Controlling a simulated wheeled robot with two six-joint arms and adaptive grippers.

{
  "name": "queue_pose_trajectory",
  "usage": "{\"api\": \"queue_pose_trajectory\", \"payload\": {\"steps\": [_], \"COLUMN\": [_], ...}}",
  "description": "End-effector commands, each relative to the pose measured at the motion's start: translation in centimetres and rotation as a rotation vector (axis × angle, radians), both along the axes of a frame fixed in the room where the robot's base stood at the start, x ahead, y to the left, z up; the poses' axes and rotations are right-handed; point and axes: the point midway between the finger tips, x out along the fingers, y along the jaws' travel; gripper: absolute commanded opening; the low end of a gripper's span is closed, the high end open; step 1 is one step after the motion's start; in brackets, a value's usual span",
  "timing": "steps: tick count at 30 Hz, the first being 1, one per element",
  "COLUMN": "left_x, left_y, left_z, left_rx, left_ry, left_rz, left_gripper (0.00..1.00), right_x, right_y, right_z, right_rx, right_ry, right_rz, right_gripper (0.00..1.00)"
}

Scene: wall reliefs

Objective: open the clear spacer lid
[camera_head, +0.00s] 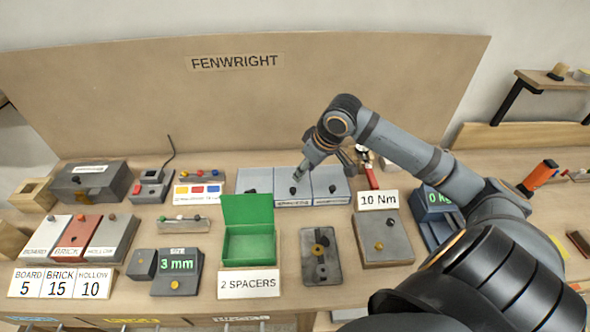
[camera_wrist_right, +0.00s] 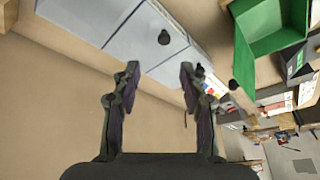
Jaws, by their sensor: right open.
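Three pale grey-blue lidded boxes stand side by side at the back of the bench: a left box (camera_head: 252,180), a middle box (camera_head: 290,180) and a right box (camera_head: 331,180). Each has a dark knob and looks shut. Their front labels are too small to read, so I cannot tell which is the clear spacer lid. My right gripper (camera_head: 316,167) is open and empty, above and behind the middle and right boxes. In the wrist view, the open fingers (camera_wrist_right: 158,84) are apart, with a box lid (camera_wrist_right: 148,38) and its black knob (camera_wrist_right: 164,37) beyond them. My left gripper is out of view.
An open green box (camera_head: 249,245) stands in front, behind a "2 SPACERS" card (camera_head: 248,283). A red-handled tool (camera_head: 371,176) and a "10 Nm" unit (camera_head: 384,240) lie right of the boxes. A tall board (camera_head: 200,110) rises behind.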

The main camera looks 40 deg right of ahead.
Motion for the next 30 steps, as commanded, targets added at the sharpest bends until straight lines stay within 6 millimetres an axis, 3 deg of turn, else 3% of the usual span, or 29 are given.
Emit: {"api": "queue_pose_trajectory", "payload": {"steps": [6,9,13,20,24,30], "left_x": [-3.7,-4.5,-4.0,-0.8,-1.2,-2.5], "left_y": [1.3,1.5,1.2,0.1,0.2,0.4], "left_z": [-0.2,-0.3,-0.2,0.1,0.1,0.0], "left_rx": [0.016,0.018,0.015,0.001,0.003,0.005], "left_ry": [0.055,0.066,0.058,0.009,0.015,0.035], "left_rz": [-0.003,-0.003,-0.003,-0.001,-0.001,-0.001], "left_gripper": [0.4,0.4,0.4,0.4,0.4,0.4], "right_x": [0.3,0.8,1.7,3.2,3.7,3.8], "right_y": [0.1,0.4,0.6,1.0,1.0,1.0], "right_z": [-0.8,-2.0,-4.2,-8.1,-9.4,-9.8], "right_rx": [0.005,0.01,0.011,0.006,0.002,-0.001], "right_ry": [-0.003,-0.002,0.0,0.001,0.001,0.001], "right_rz": [0.0,-0.002,-0.002,-0.002,0.0,0.0], "right_gripper": [0.43,0.43,0.43,0.43,0.43,0.43]}}
